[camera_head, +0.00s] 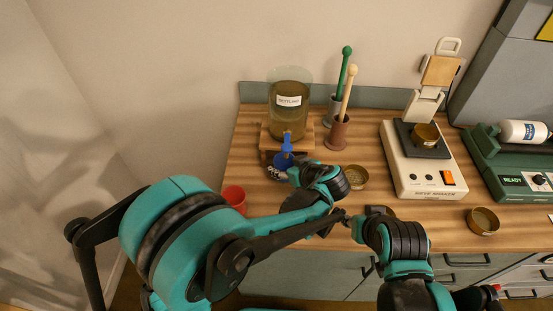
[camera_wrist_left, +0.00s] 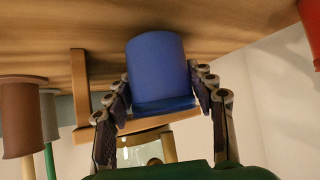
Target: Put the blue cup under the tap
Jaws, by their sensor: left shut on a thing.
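The blue cup (camera_wrist_left: 160,70) shows large in the left wrist view, between the two fingers of my left gripper (camera_wrist_left: 162,95), which is shut on it. In the head view the cup (camera_head: 281,160) is a small blue patch just in front of the settling jar's stand, with my left gripper (camera_head: 277,171) at it. The glass jar (camera_head: 288,118) labelled SETTLING stands on a wooden stand (camera_head: 270,138). A blue piece (camera_head: 286,143), seemingly the tap, shows at the jar's front. I cannot tell whether the cup is directly under it.
A brass bowl (camera_head: 356,177) is right of the gripper. Pestle-like tools stand in a brown holder (camera_head: 337,134) and a grey one. The sieve shaker (camera_head: 425,177) stands further right. Another brass bowl (camera_head: 482,221) is near the front edge.

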